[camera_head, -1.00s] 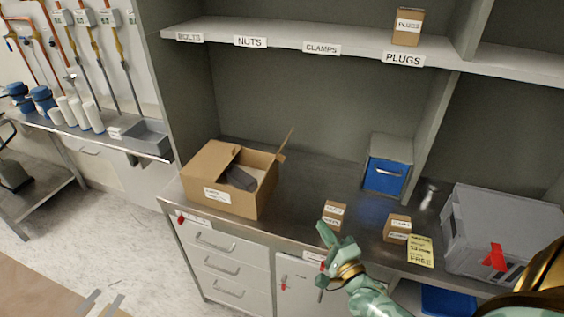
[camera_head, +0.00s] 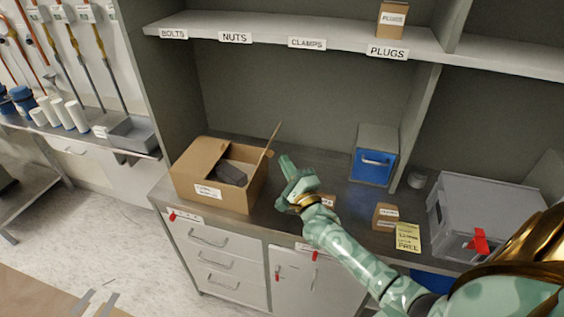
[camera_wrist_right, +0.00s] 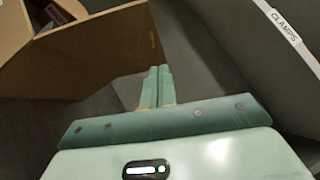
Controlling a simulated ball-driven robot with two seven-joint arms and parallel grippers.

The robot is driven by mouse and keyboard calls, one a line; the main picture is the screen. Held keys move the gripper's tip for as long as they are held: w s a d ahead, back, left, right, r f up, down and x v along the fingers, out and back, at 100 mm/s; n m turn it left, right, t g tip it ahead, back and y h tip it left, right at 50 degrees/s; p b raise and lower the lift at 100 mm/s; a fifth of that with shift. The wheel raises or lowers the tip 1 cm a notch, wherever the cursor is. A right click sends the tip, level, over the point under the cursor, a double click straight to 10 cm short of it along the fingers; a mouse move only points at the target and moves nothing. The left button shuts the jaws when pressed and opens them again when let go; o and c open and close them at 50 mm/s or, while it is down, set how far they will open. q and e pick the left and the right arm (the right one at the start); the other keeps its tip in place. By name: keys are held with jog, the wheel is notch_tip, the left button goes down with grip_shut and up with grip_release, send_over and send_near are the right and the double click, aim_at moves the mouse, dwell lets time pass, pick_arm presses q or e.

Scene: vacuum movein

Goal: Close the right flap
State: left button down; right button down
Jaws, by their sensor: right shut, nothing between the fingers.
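An open cardboard box (camera_head: 235,199) stands on the workbench in the head view, with a dark grey object (camera_head: 231,174) inside. Its right flap (camera_head: 272,139) sticks up and leans outward to the right. A flap on the left side lies inward over part of the opening. My right gripper (camera_head: 285,162) is shut and empty, just right of the box and near the right flap. In the right wrist view its fingertips (camera_wrist_right: 157,72) point toward a brown cardboard panel (camera_wrist_right: 95,50), close to its edge; I cannot tell whether they touch. My left gripper is not in view.
Small cartons (camera_head: 386,216) and a yellow note (camera_head: 408,237) lie right of my arm. A blue-fronted bin (camera_head: 374,165) stands behind, and a grey case (camera_head: 475,212) at far right. A labelled shelf (camera_head: 270,32) runs above the bench (camera_head: 335,180).

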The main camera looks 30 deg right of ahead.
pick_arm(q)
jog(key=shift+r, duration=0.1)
pick_arm(e)
jog(key=shift+w+a+r, duration=0.25)
jog(key=shift+w+a, duration=0.2)
